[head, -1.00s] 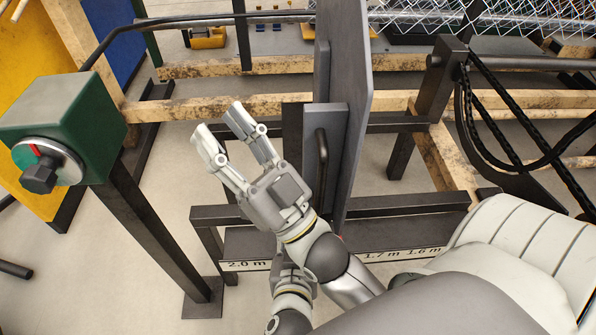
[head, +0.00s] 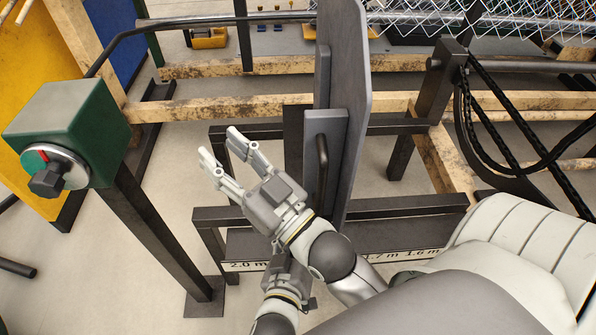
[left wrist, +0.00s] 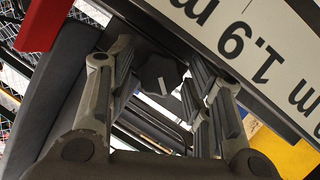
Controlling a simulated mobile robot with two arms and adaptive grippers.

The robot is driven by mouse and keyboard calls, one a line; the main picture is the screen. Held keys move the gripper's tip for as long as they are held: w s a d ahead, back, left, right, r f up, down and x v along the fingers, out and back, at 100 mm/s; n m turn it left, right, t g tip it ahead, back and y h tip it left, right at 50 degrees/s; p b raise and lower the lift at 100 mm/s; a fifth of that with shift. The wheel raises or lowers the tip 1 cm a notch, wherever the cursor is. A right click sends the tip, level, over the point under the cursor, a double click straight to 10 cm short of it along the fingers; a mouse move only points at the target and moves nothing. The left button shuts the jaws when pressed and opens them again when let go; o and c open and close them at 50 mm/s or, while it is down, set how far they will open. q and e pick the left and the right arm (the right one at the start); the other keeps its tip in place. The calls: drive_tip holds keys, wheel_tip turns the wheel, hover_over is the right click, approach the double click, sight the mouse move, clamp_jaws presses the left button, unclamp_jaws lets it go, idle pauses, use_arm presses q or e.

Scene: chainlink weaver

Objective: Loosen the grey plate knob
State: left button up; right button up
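The grey plate (head: 350,120) stands upright in the middle of the head view, with a dark bar handle (head: 322,170) on its near side. A dark lobed knob (left wrist: 160,72) with a white line shows in the left wrist view, beside a white scale strip marked 1.9 m. My left gripper (left wrist: 158,62) is open, its fingers to either side of this knob in the picture; I cannot tell whether they touch it. The knob does not show in the head view. My right gripper (head: 221,153) is open and empty, left of the plate.
A green box (head: 70,125) with a dark knob and red mark stands on a post at the left. A white scale strip (head: 395,254) runs along the low dark frame. Chain-link mesh (head: 430,15) is at the back. Dark cables hang at the right.

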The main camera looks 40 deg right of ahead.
use_arm(q)
drive_tip(key=shift+o, duration=0.3)
drive_tip(key=v, duration=0.7)
drive_tip(key=shift+s+a+r, duration=0.15)
